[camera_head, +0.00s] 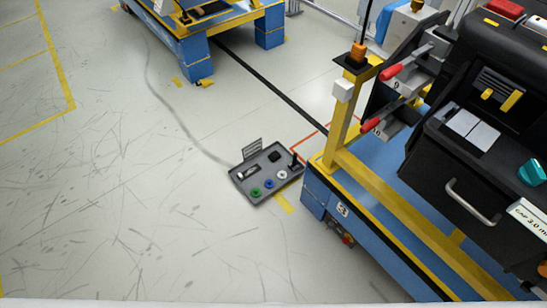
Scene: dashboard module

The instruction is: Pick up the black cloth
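I cannot pick out the black cloth with certainty. A dark flat patch (209,9) lies on top of the blue and yellow cart at the upper left, cut off by the top edge; I cannot tell whether it is cloth. Neither of my grippers shows in the head view.
A blue and yellow cart (434,243) with a black dashboard module (440,160) fills the right side. Red-tipped clamps (391,71) and a teal object (532,172) are on it. The left floor is clear.

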